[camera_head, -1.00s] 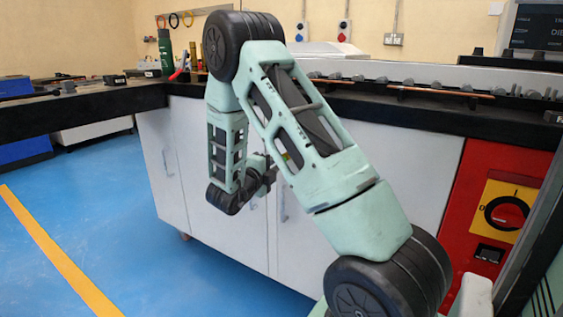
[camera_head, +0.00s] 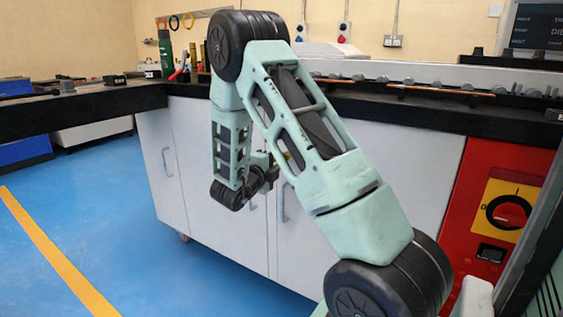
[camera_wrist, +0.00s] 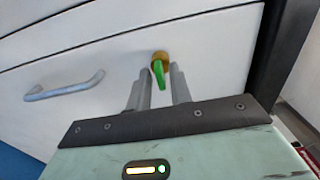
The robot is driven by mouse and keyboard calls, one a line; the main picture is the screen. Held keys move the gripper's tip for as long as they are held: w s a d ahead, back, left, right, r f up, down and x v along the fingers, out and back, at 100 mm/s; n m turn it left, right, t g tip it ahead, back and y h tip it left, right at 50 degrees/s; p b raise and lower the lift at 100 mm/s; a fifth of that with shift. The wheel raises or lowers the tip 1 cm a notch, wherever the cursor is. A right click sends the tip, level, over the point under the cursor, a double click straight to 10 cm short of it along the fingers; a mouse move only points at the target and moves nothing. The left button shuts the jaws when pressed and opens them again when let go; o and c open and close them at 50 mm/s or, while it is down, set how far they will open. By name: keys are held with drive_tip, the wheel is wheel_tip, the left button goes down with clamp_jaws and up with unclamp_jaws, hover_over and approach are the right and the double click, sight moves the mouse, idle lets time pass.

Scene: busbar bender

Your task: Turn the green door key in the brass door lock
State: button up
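The green door key (camera_wrist: 158,73) shows in the wrist view, sticking out of the round brass door lock (camera_wrist: 161,57) on a white cabinet door. My gripper (camera_wrist: 160,69) is open, with one finger on each side of the key. A gap shows between the key and each finger. Contact is not visible. In the head view my gripper (camera_head: 270,172) is small and dark in front of the white cabinet doors. The key and the lock cannot be made out there.
A curved metal handle (camera_wrist: 64,87) sits left of the lock in the wrist view. A black worktop (camera_head: 420,117) runs above the cabinets. A red panel with a rotary switch (camera_head: 507,211) stands at the right. The blue floor at the left is clear.

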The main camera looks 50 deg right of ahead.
clamp_jaws()
drive_tip(key=n+p, duration=0.4)
drive_tip(key=n, duration=0.1)
drive_tip(key=shift+n, duration=0.4)
drive_tip(key=shift+p, duration=0.35)
